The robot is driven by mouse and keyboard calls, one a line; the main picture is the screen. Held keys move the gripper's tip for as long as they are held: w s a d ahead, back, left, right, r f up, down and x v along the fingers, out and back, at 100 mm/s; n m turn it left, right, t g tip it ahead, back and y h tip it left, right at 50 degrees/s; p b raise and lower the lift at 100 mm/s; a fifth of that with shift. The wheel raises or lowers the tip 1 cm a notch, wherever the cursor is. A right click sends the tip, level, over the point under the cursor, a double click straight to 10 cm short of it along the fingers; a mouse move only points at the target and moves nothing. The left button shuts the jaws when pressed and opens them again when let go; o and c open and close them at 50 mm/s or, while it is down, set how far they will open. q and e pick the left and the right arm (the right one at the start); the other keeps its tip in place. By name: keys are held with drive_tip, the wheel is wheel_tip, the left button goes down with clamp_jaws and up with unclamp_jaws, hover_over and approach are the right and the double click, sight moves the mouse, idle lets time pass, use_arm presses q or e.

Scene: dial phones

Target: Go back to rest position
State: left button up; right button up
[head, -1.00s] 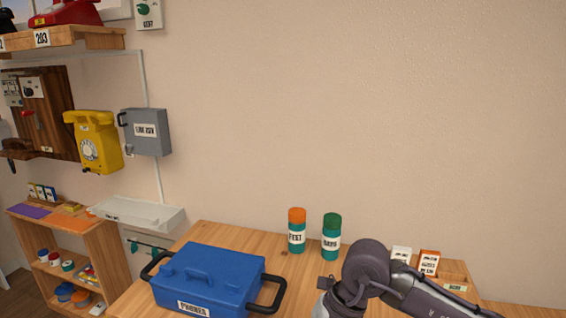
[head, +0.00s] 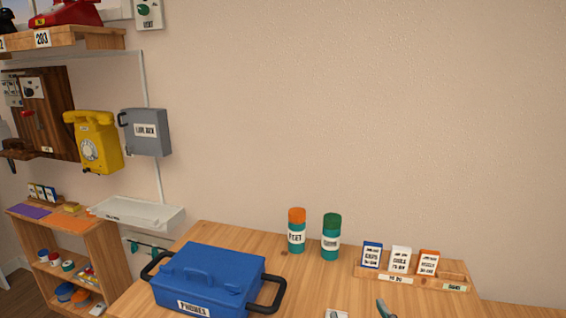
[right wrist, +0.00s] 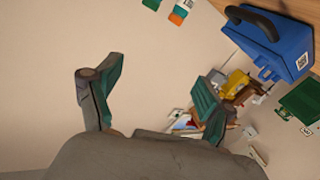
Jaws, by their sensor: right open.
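My right gripper (right wrist: 150,88) shows in the right wrist view with its two teal-and-grey fingers spread wide apart. Only bare wall shows between the fingers, and it holds nothing. In the head view, a small teal-grey tip (head: 384,309) shows at the bottom edge; I cannot tell whether it is part of my gripper. My left gripper is in neither view.
A blue PHONES case (head: 212,276) stands on the wooden table (head: 340,284). Behind it are an orange-capped can (head: 297,232) and a green-capped can (head: 331,238). A wooden card tray (head: 420,280) stands right. A yellow phone (head: 95,140) hangs left.

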drive_tip(key=s+d+f+m+g+h, duration=0.1)
drive_tip(key=s+d+f+g, duration=0.3)
drive_tip(key=f, duration=0.3)
drive_tip(key=s+d+f+m+g+h, duration=0.1)
drive_tip(key=s+f+g, duration=0.3)
drive_tip(key=s+f, duration=0.25)
drive_tip(key=s+d+f+g, duration=0.2)
drive_tip(key=s+f+g, duration=0.5)
drive_tip(key=s, duration=0.5)
wheel_tip(320, 180, down, 26)
drive_tip(key=s+r, duration=0.1)
drive_tip(key=s, duration=0.1)
drive_tip(key=s+d+f+g, duration=0.1)
drive_tip(key=s+d+f, duration=0.1)
drive_tip(key=s+f, duration=1.5)
drive_tip(key=shift+d+f+n+g+p, duration=0.2)
drive_tip(key=shift+f+n+g+p, duration=0.1)
drive_tip(key=shift+f+g, duration=0.15)
